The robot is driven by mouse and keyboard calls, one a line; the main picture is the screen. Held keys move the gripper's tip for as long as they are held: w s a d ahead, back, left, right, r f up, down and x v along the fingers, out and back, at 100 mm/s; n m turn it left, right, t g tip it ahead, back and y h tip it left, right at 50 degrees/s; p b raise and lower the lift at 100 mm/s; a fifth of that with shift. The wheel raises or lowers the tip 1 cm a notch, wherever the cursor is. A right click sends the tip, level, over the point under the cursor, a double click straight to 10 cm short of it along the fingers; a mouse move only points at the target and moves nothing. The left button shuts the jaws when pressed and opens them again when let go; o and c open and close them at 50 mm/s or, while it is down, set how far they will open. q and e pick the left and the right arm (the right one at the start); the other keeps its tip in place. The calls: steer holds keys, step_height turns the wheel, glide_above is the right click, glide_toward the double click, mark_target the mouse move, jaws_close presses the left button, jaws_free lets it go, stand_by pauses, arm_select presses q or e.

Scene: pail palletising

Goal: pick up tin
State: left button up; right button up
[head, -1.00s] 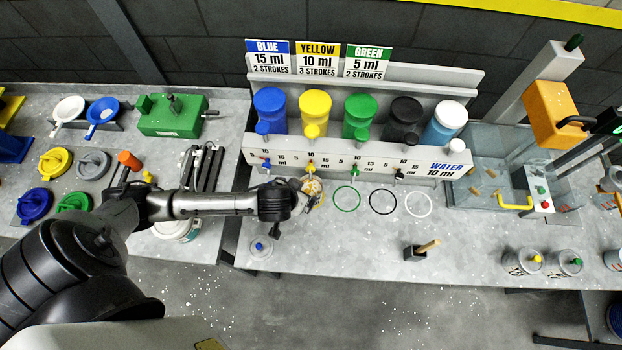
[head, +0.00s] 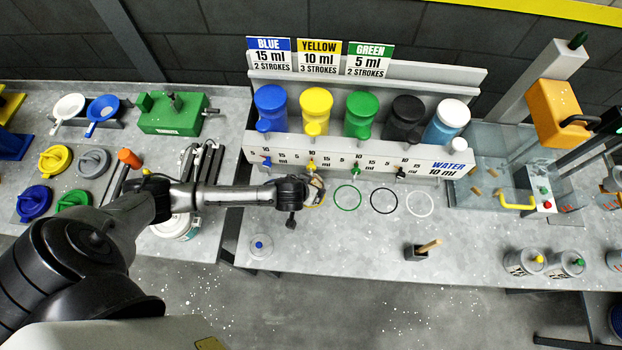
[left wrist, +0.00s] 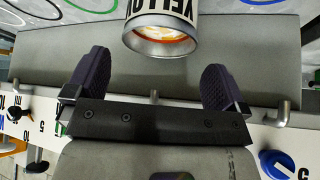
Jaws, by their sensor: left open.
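The tin (left wrist: 163,42) is an open metal can with a white label whose dark letters read as part of "YELLOW". It stands at the top of the left wrist view, and yellowish contents show inside it. My left gripper (left wrist: 156,64) is open, its two dark fingers spread apart on either side, with the tin just beyond the gap between the fingertips. In the head view my left gripper (head: 306,192) is at the yellow pump spot, and the tin (head: 317,188) is partly hidden there. My right gripper is not in view.
The dispenser rack (head: 361,160) with its colored bottles stands directly behind the gripper. Green, black and white rings (head: 348,197) lie to the right on clear table. A small holder (head: 416,252) and grey tins (head: 524,262) stand farther right.

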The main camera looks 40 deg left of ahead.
arm_select(q)
steer(key=shift+x, duration=2.15)
steer(key=c, duration=1.4)
steer(key=shift+r, duration=0.1)
steer(key=shift+c, duration=1.1)
steer(key=shift+r, duration=0.1)
